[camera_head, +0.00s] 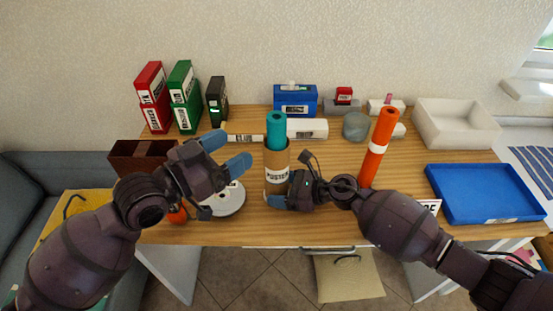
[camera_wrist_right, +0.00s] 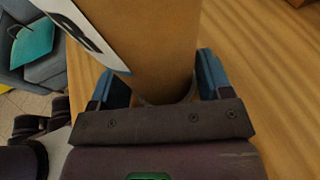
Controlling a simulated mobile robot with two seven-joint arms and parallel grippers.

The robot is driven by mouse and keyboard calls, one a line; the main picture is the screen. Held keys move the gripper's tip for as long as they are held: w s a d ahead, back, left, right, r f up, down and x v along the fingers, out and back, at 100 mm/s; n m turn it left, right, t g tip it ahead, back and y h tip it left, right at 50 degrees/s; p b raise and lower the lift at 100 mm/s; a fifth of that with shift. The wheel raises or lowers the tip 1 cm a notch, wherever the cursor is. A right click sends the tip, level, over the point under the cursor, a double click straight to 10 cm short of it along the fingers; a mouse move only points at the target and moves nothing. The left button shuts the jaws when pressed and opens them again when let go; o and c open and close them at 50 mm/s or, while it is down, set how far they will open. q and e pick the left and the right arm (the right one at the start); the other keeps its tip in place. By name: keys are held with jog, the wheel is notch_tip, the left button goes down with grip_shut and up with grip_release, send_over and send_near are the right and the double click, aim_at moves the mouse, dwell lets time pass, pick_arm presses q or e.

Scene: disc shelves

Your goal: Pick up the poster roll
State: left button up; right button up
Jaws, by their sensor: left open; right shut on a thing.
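A brown cardboard tube labelled "POSTER" (camera_head: 277,160) is upright near the middle of the table, with a teal roll (camera_head: 276,130) sticking out of its top. My right gripper (camera_head: 278,198) is shut on the lower part of the tube. In the right wrist view the brown tube (camera_wrist_right: 150,45) lies between its two blue fingers (camera_wrist_right: 162,82). My left gripper (camera_head: 226,152) is open and empty, left of the tube and apart from it. An orange roll (camera_head: 376,150) with a white label stands upright to the right; its lower end is partly hidden by my right arm.
A white round disc (camera_head: 228,202) lies under my left gripper. Red (camera_head: 151,95) and green (camera_head: 184,97) binders stand at the back left. A blue tray (camera_head: 485,194) and a white bin (camera_head: 455,122) are on the right. A brown box (camera_head: 140,152) is at left.

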aim_at(269, 125)
pick_arm(q)
jog(key=x, duration=0.6)
jog(key=shift+w+d+r, duration=0.1)
jog(key=shift+w+d, duration=0.15)
jog(key=shift+d, duration=0.05)
jog(key=shift+r+x, duration=0.15)
jog(key=shift+x, duration=1.15)
jog(key=shift+r+x, duration=0.15)
jog(key=shift+x, duration=1.15)
jog(key=shift+w+a, duration=0.1)
grip_shut()
